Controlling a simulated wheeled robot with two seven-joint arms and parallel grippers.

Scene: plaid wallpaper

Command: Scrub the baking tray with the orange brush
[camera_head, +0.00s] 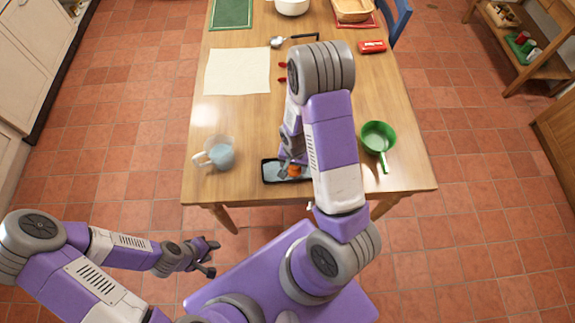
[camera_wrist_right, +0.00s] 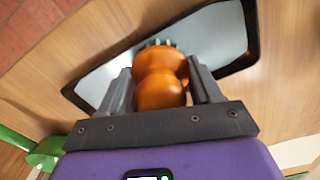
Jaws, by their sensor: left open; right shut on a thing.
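The baking tray (camera_head: 273,172) is a dark-rimmed rectangle with a pale grey inside, flat on the wooden table near its front edge. It also shows in the right wrist view (camera_wrist_right: 213,40). The orange brush (camera_wrist_right: 160,82) is between the fingers of my right gripper (camera_wrist_right: 163,90), which is shut on its rounded handle. The brush is over the tray with its bristle end towards the tray surface; I cannot tell if they touch. In the head view the brush (camera_head: 294,170) is partly hidden by my right arm. My left gripper (camera_head: 209,258) is open and empty, off the table's front left.
A clear mug (camera_head: 219,154) stands left of the tray, and a green pan (camera_head: 377,138) stands to the right. A blue chair (camera_head: 398,18) is at the right.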

